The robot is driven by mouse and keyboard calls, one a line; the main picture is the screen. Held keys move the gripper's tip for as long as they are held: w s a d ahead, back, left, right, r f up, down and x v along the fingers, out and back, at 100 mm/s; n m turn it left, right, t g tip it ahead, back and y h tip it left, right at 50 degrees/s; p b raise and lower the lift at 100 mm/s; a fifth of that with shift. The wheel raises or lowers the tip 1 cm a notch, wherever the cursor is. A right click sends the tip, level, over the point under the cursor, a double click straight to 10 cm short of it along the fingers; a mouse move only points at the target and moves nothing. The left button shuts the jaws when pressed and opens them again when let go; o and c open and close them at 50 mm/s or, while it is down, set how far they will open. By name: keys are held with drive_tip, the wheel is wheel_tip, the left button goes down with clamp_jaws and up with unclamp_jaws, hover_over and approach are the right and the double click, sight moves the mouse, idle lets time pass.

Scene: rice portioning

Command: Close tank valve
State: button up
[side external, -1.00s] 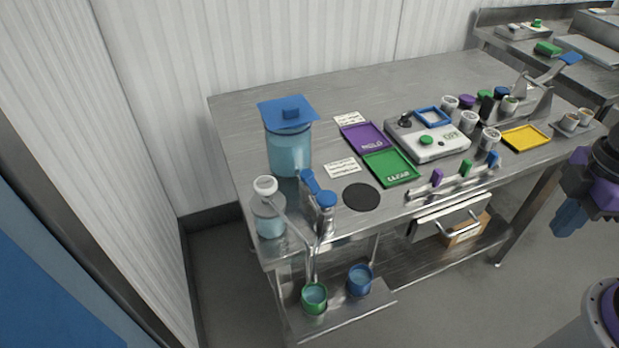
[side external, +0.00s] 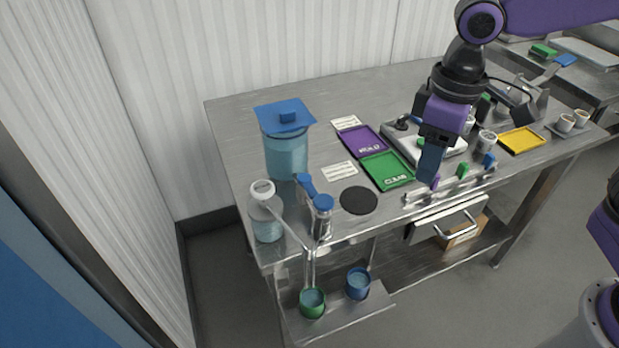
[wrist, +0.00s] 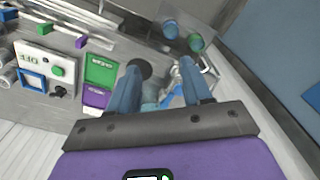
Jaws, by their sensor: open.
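The tank (side external: 287,155) is a clear blue cylinder with a blue lid, at the left end of the steel table. A blue lever handle (side external: 306,184) sits at its lower front, close to a blue-capped upright fitting (side external: 322,206). My gripper (side external: 430,165) is over the right half of the table, above the green tray's right side, well apart from the tank. It is open and empty. In the wrist view its two blue fingers (wrist: 160,85) are spread, with part of the tank (wrist: 150,95) and some blue parts showing between them. The handle's exact setting is hard to tell.
A clear bottle (side external: 267,218) stands left of the valve. Green (side external: 312,302) and blue (side external: 358,283) cups sit on the lower shelf. Purple (side external: 361,141) and green (side external: 386,169) trays and a black disc (side external: 359,200) lie between tank and gripper. A switch box (side external: 400,140) is partly hidden.

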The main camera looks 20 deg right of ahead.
drive_tip(key=w+a+m, duration=0.4)
drive_tip(key=w+a, duration=0.4)
drive_tip(key=w, duration=0.2)
drive_tip(key=m, duration=0.3)
approach(310, 187)
wheel_tip(310, 187, down, 8)
drive_tip(key=shift+w+a+r, duration=0.1)
drive_tip(key=shift+w+a, duration=0.05)
clamp_jaws()
